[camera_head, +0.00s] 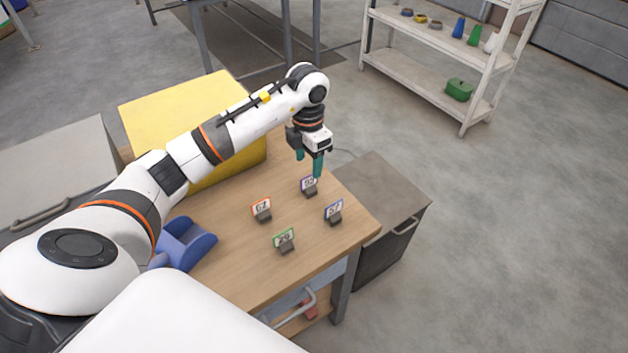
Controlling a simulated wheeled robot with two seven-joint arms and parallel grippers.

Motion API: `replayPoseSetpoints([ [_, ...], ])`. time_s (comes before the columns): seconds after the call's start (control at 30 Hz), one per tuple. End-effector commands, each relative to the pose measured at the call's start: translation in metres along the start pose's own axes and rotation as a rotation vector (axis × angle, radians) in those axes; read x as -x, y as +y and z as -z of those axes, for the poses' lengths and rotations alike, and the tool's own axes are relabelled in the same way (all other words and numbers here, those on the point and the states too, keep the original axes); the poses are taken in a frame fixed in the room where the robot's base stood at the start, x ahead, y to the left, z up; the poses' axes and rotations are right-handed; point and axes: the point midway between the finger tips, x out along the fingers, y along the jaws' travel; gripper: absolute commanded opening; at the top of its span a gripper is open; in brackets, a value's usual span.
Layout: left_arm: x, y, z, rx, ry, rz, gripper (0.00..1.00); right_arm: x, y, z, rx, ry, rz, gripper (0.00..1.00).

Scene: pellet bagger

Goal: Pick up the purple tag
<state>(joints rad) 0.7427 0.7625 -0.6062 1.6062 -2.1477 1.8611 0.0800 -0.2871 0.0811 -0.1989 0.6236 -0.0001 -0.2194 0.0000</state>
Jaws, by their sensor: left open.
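The purple tag (309,185) stands in a small dark holder on the wooden table, the farthest back of the tags. It has a purple edge and a number on a white face. My left gripper (309,165) points down with teal fingers apart. It is open and empty, just above the purple tag, with one fingertip close to the tag's top edge in the picture. I cannot tell whether they touch. My right gripper is not in view.
An orange-edged tag (262,209), a green-edged tag (284,240) and a blue-edged tag (333,211) stand nearby on the table (240,270). A yellow box (180,105) is behind my left arm. A blue holder (186,243) sits at the left. A grey cabinet (385,185) adjoins the right.

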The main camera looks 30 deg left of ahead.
Motion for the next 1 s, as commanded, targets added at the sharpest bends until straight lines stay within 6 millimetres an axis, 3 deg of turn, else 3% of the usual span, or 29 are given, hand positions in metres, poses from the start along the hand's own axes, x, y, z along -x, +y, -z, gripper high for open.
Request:
replayPoseSetpoints([
  [0.1,-0.021,0.001,0.0,0.0,-0.002,-0.003,0.55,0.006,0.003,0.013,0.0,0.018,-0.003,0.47],
  [0.27,-0.037,0.0,0.001,0.001,0.001,-0.001,0.55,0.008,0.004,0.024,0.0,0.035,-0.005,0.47],
  [0.7,-0.088,-0.001,0.004,0.0,0.0,-0.002,0.55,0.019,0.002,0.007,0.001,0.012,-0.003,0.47],
  [1.0,-0.092,-0.002,0.004,0.0,0.002,0.0,0.53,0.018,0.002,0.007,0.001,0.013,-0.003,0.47],
])
